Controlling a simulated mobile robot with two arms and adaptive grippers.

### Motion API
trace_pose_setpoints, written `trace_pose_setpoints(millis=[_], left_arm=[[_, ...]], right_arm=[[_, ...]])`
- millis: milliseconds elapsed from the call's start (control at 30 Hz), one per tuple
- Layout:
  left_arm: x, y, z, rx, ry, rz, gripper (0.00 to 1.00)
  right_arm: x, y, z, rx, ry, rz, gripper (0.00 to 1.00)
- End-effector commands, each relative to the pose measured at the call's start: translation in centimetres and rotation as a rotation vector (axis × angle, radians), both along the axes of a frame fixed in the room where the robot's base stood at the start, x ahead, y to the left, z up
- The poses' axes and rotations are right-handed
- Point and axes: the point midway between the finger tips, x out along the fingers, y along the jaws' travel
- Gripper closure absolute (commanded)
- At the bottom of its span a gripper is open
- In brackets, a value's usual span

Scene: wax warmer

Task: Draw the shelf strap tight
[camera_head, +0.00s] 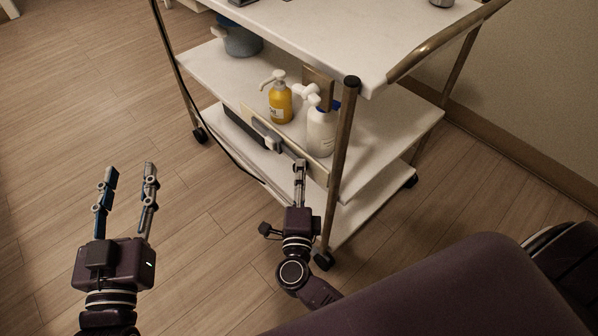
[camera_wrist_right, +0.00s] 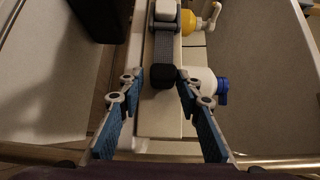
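The shelf strap is a dark webbing (camera_wrist_right: 163,45) that runs along a pale board (camera_head: 250,112) at the front of the trolley's middle shelf. A light buckle (camera_head: 272,142) sits on it, also visible at the top of the right wrist view (camera_wrist_right: 165,10). The strap's free end is a black tab (camera_wrist_right: 163,76). My right gripper (camera_wrist_right: 161,78) is open, with its fingertips either side of the black tab and narrow gaps visible. In the head view this gripper (camera_head: 300,164) is at the shelf front. My left gripper (camera_head: 131,172) is open and empty over the floor.
A yellow pump bottle (camera_head: 280,104) and a white bottle (camera_head: 321,132) stand behind the board. A bluish pot (camera_head: 240,40) is further left on the shelf. A brass trolley post (camera_head: 345,150) rises just right of my right gripper. Floor at left is clear.

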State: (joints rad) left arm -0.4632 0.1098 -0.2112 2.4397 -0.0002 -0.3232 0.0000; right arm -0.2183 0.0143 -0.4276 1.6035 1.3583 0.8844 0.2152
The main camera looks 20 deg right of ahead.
Motion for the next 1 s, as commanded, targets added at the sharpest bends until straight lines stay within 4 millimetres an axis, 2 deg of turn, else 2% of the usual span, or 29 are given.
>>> trace_pose_setpoints(millis=[67, 333, 467, 800, 1000], left_arm=[[0.0, 0.0, 0.0, 0.0, -0.001, 0.0, 0.6], [0.0, 0.0, 0.0, 0.0, -0.001, 0.0, 0.6], [0.0, 0.0, 0.0, 0.0, -0.001, 0.0, 0.6], [0.0, 0.0, 0.0, 0.0, -0.001, 0.0, 0.6], [0.0, 0.0, 0.0, 0.0, -0.001, 0.0, 0.6]], right_arm=[[0.1, 0.0, 0.1, 0.0, -0.002, 0.001, 0.58], [0.2, 0.0, 0.2, 0.0, -0.004, 0.002, 0.58], [-0.7, 0.4, 0.2, 0.001, -0.003, 0.002, 0.58], [-6.9, 3.3, 0.1, 0.002, 0.0, 0.002, 0.58], [-9.8, 4.6, 0.1, 0.001, 0.0, 0.001, 0.58]])
